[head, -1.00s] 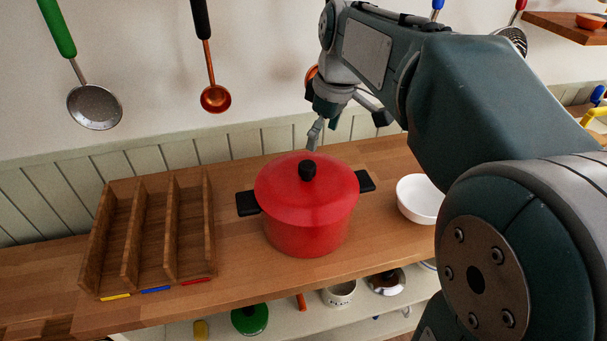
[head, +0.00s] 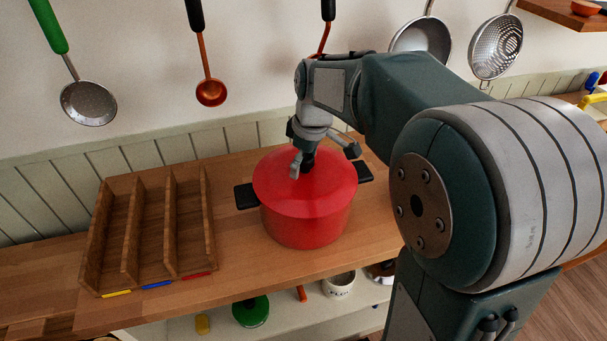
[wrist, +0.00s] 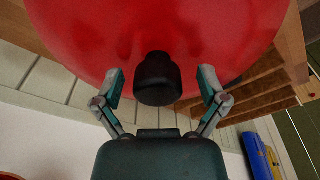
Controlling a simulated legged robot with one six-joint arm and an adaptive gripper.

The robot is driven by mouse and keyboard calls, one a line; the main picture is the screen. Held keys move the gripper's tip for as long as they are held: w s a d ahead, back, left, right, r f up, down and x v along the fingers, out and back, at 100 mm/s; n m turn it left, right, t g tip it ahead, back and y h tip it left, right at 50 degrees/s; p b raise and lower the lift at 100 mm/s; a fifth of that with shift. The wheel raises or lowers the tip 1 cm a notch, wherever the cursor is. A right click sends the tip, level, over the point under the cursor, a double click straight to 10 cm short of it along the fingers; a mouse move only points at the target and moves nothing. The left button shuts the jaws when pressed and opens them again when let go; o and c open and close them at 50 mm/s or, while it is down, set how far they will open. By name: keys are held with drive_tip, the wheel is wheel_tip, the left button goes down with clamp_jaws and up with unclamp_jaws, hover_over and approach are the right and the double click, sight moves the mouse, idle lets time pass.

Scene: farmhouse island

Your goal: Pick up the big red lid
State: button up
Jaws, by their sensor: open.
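The big red lid (head: 289,192) sits on the red pot (head: 304,229) on the wooden counter. In the wrist view the red lid (wrist: 200,35) fills the top, with its black knob (wrist: 157,80) near the middle. My gripper (head: 322,166) is over the lid in the head view, pointing down. In the wrist view my gripper (wrist: 161,84) is open, with one finger on each side of the knob and a gap on both sides. The knob is mostly hidden behind my gripper in the head view.
A wooden divider tray (head: 130,240) stands left of the pot. The pot's black handles (head: 246,197) stick out at its sides. Ladles and strainers (head: 495,47) hang on the wall behind. A shelf below holds a green lid (head: 250,312) and a white mug (head: 339,286).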

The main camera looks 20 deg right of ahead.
drive_tip(key=shift+d, duration=0.15)
drive_tip(key=shift+c, duration=0.9)
clamp_jaws()
drive_tip(key=shift+r, duration=0.25)
wheel_tip(320, 180, up, 2)
drive_tip(key=shift+r, duration=0.1)
drive_tip(key=s+d+r, duration=0.8)
drive_tip(key=d+r, duration=0.2)
drive_tip(key=d, duration=0.1)
drive_tip(key=shift+s+r, duration=0.15)
drive_tip(key=shift+s, duration=0.25)
